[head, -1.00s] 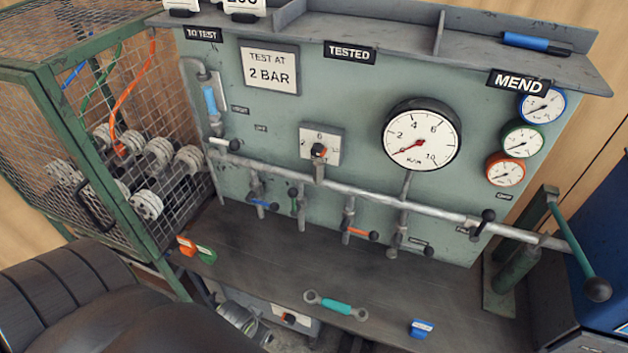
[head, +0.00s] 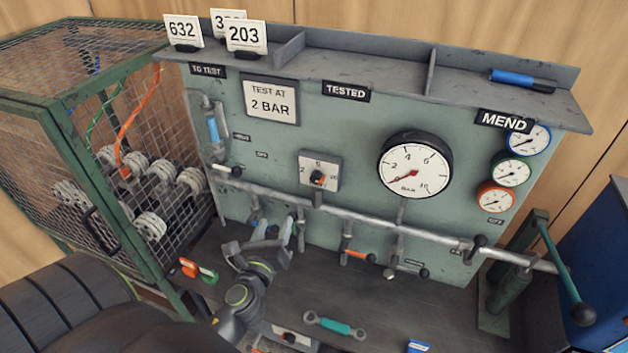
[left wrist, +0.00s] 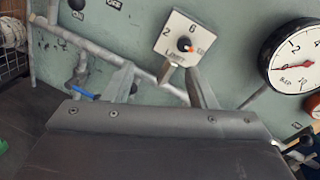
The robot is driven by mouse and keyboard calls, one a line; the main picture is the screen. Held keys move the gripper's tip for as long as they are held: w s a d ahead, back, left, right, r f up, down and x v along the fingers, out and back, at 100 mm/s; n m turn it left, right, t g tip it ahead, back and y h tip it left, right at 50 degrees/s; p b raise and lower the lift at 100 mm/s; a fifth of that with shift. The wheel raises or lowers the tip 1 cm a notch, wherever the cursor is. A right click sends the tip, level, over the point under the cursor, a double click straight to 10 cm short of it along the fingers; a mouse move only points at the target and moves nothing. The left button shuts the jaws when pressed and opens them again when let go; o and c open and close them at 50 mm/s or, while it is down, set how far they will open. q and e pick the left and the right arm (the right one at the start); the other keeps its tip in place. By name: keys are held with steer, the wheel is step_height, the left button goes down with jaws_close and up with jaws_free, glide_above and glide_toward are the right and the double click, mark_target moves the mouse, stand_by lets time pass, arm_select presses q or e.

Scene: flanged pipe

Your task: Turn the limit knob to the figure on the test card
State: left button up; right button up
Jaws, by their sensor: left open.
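The limit knob (head: 318,177) is a small dark knob with an orange mark on a white square plate, with 2 and 6 readable, on the green panel. It also shows in the left wrist view (left wrist: 185,44), above my gripper. The test card (head: 271,101) reads "TEST AT 2 BAR". My left gripper (head: 272,232) is open and empty, below and left of the knob and in front of the pipe. In the left wrist view its fingers (left wrist: 160,85) stand apart, just below the plate. My right gripper is not in view.
A grey pipe (head: 375,219) with valve handles crosses the panel below the knob. A large gauge (head: 415,166) is right of it. A mesh cage (head: 135,190) stands left.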

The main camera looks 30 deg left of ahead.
arm_select(q)
steer(key=w+d+m+t+h, duration=0.1)
steer(key=w+d+m+h, duration=0.1)
steer(key=m, duration=0.4)
glide_toward(315, 180)
steer(key=x, duration=0.9)
steer(key=shift+w+a+p, duration=0.15)
steer(key=shift+w+p, duration=0.15)
steer(key=shift+p, duration=0.1)
steer(key=c, duration=1)
steer(key=shift+o, duration=0.2)
